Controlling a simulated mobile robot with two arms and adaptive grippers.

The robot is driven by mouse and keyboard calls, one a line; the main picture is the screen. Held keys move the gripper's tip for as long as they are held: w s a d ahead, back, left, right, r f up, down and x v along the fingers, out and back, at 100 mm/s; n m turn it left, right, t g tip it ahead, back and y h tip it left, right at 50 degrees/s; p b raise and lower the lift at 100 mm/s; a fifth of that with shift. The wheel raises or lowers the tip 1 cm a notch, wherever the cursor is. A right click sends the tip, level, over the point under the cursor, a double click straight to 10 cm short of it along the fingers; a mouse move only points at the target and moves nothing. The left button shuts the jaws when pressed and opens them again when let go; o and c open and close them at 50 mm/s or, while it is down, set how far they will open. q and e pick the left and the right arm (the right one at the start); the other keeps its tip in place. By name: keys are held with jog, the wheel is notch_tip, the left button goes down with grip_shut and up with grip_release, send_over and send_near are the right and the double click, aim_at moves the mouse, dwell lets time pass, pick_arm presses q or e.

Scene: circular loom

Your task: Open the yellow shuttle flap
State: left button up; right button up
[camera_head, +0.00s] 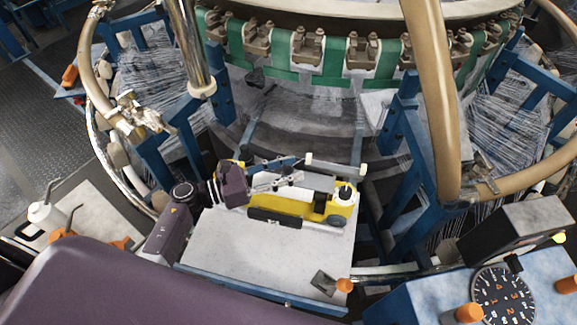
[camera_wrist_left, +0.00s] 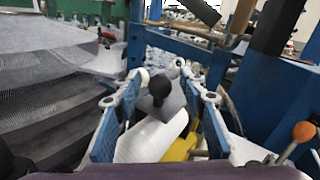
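The yellow shuttle (camera_head: 290,204) lies on a pale grey platform (camera_head: 235,245) in front of the loom. It has a white roll and a black knob (camera_head: 344,188) at its right end. In the left wrist view the knob (camera_wrist_left: 161,86) stands on a grey plate, beyond the white roll (camera_wrist_left: 150,138); some yellow body (camera_wrist_left: 183,148) shows beside the roll. I cannot tell which part is the flap. My left gripper (camera_head: 292,170) is over the shuttle, its blue fingers apart on either side of the roll, holding nothing visible. My right gripper is not in view.
The loom's green ring (camera_head: 285,65) with metal clamps is behind the shuttle. Blue frame posts (camera_head: 398,115) and a tan curved tube (camera_head: 432,100) stand close by. A control box with a dial (camera_head: 502,297) is at the lower right. The platform's front is mostly clear.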

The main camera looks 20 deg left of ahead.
pick_arm(q)
jog(key=shift+c, duration=0.2)
grip_shut()
dwell(0.3)
